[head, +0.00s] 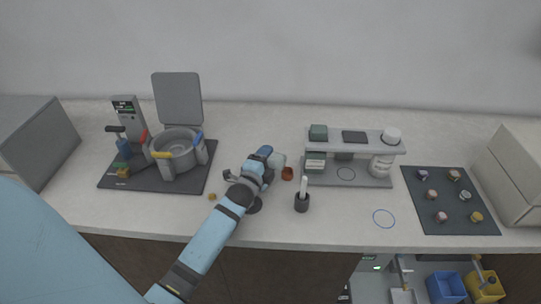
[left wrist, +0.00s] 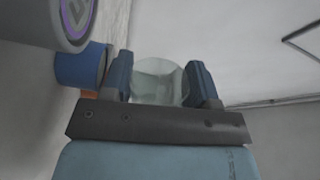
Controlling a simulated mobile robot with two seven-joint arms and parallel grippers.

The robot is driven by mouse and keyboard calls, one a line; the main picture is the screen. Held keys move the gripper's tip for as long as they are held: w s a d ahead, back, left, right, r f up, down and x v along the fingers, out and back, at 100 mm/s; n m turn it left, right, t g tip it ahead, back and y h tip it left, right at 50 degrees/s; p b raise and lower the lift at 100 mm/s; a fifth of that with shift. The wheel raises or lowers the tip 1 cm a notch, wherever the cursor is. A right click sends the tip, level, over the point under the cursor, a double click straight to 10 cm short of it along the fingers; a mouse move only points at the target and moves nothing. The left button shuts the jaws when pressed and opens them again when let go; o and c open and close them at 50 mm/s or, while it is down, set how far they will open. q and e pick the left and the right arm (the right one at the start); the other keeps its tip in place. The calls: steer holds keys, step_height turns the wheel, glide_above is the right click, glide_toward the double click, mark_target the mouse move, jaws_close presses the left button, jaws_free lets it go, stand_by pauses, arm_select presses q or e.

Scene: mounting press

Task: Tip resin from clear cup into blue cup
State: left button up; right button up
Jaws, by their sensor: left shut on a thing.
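My left gripper (head: 269,165) reaches over the counter from the lower left and also shows in the left wrist view (left wrist: 162,82). It is shut on the clear cup (left wrist: 158,80), which sits between the two blue fingers. In the head view the clear cup (head: 279,160) is a pale shape at the fingertips, partly hidden. A small orange-brown thing (head: 287,173) is just right of the gripper. A blue round thing (left wrist: 80,68), perhaps the blue cup, shows left of the fingers in the left wrist view. I cannot pick out the blue cup surely in the head view. My right gripper is out of view.
A grey press pot (head: 176,147) with a raised lid stands on a dark mat (head: 141,180) at left. A black holder (head: 302,203) with a white stick stands right of the gripper. A grey shelf (head: 355,142) and a dark jar mat (head: 468,222) are farther right.

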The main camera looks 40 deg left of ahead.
mark_target(275, 155)
arm_select(q)
steer(key=m+b, duration=0.2)
steer(key=d+m, duration=0.1)
steer(key=m, duration=0.1)
steer(key=shift+f+b, duration=0.25)
steer(key=shift+b, duration=0.15)
steer(key=m, duration=0.1)
steer(key=m+b, duration=0.1)
steer(key=m, duration=0.1)
steer(key=d+m, duration=0.1)
steer(key=shift+w+r+m, duration=0.1)
steer(key=shift+r+m, duration=0.2)
steer(key=r+m+p, duration=0.2)
steer(key=m, duration=0.1)
steer(key=m+p, duration=0.1)
steer(key=m, duration=0.1)
steer(key=shift+w+d+r, duration=0.1)
steer(key=shift+d+r, duration=0.2)
steer(key=shift+r, duration=0.1)
steer(key=shift+r+m+p, duration=0.35)
steer(key=shift+m+p, duration=0.2)
steer(key=shift+m, duration=0.45)
steer(key=m, duration=0.1)
steer(key=m+p, duration=0.1)
steer(key=shift+d+r+m+p, duration=0.1)
steer(key=shift+r+m+p, duration=0.2)
steer(key=shift+r+m, duration=0.1)
steer(key=shift+m+p, duration=0.3)
steer(key=shift+m, duration=0.2)
